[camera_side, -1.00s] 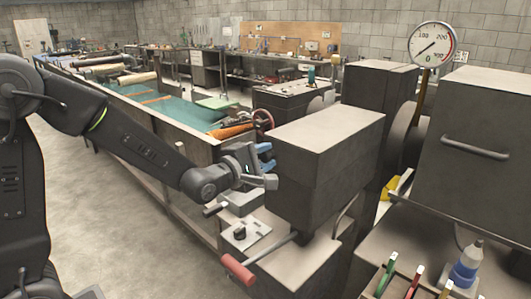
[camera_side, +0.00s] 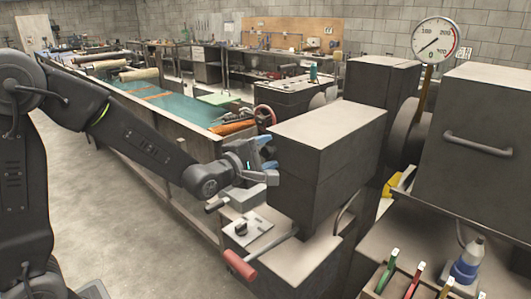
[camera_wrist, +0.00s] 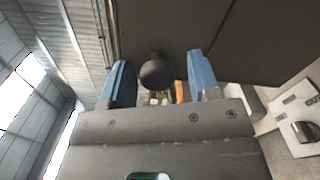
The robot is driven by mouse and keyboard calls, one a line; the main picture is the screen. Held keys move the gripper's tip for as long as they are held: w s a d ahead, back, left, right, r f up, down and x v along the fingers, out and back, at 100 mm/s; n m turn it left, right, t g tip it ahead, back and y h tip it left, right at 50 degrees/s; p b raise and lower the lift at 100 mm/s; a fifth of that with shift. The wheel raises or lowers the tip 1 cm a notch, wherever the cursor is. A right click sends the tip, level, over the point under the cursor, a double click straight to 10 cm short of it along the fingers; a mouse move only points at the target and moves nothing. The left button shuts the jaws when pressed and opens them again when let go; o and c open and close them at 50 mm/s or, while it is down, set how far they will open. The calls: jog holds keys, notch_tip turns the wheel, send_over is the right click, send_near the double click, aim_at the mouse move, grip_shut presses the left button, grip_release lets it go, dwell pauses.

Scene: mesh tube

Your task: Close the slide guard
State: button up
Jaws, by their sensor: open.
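A dark grey box-shaped cover (camera_side: 325,165) with a paler top stands on the machine at the centre right of the side view. It seems to be the slide guard, but I cannot tell for sure. In the wrist view its dark panel (camera_wrist: 270,40) fills the upper right, and a dark round knob (camera_wrist: 157,72) stands out between my fingers. My gripper (camera_wrist: 160,82) is open, one blue finger on either side of the knob. I cannot tell whether a finger touches it. In the side view my gripper (camera_side: 266,158) is at the box's left side.
Below the gripper are a plate with a black switch (camera_side: 242,229) and a lever with a red handle (camera_side: 239,265). A dial gauge (camera_side: 436,40) and a bottle (camera_side: 467,262) stand at right. A long bench (camera_side: 165,108) runs behind the arm. Open floor lies at left.

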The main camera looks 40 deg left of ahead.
jog(key=s, duration=0.7)
jog(key=shift+s, duration=0.2)
jog(key=s+m+g, duration=1.2)
jog(key=s+m, duration=0.8)
jog(key=m, duration=0.1)
jog(key=shift+s+f+m, duration=0.15)
jog(key=shift+f+m, duration=0.25)
jog(key=shift+f, duration=0.05)
